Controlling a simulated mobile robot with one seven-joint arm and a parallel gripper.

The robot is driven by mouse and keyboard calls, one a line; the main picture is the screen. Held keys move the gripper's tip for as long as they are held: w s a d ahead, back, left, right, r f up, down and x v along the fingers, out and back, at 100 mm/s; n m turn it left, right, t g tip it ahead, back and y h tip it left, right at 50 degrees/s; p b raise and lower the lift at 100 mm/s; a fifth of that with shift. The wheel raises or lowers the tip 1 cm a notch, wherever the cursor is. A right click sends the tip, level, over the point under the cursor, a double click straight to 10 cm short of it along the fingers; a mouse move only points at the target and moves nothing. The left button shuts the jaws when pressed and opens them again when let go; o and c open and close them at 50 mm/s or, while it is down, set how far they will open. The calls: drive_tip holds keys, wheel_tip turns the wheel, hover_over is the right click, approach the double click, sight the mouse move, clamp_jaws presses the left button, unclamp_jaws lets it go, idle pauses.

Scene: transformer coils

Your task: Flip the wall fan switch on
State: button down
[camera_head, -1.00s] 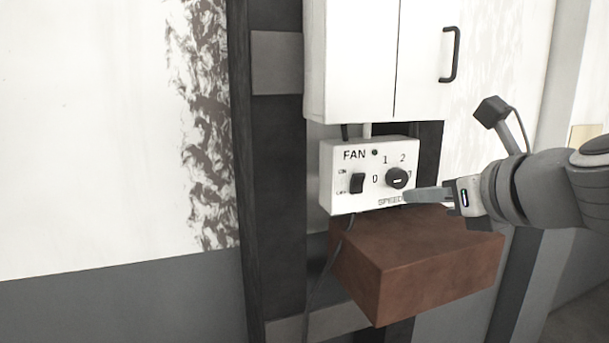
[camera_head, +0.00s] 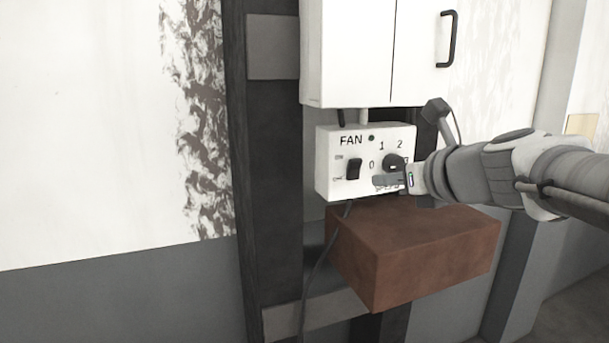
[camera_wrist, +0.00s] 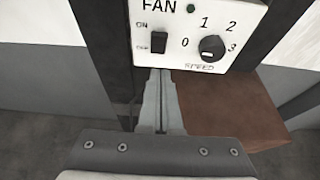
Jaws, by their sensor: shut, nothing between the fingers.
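The white fan control box (camera_head: 330,165) is mounted on the wall below a white cabinet. Its black rocker switch (camera_head: 353,169) is on the left of the face, between small ON and OFF labels; it also shows in the wrist view (camera_wrist: 158,42). The round speed knob (camera_head: 392,161) is to its right. My gripper (camera_head: 377,181) is shut and empty. In the head view its tip is in front of the lower part of the box, right of and below the switch. In the wrist view the fingers (camera_wrist: 162,72) point up just below the switch; contact cannot be told.
A brown block (camera_head: 420,250) juts out just below the box, under my gripper. The white cabinet (camera_head: 350,50) with a black handle is above. A dark cable (camera_head: 318,270) hangs from the box. Open space lies left of the box.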

sight(359, 160)
drive_tip(key=shift+w+a+r+p, duration=0.2)
drive_tip(key=shift+w+a, duration=0.1)
drive_tip(key=shift+w, duration=0.55)
drive_tip(key=shift+w+a+r+p, duration=0.15)
drive_tip(key=shift+w+a, duration=0.1)
drive_tip(key=shift+w, duration=0.6)
drive_tip(key=shift+w+a+r+p, duration=0.1)
drive_tip(key=shift+w+a+r, duration=0.15)
drive_tip(key=shift+w, duration=0.6)
drive_tip(key=shift+r+p, duration=0.1)
drive_tip(key=shift+p, duration=0.2)
drive_tip(key=shift+r+p, duration=0.15)
drive_tip(key=shift+p, duration=0.35)
drive_tip(key=p, duration=0.2)
drive_tip(key=w+r+g+p, duration=0.1)
drive_tip(key=p, duration=0.2)
drive_tip(key=shift+a, duration=0.2)
drive_tip(key=shift+f, duration=0.35)
drive_tip(key=shift+r+p, duration=0.85)
drive_tip(key=shift+p, duration=0.15)
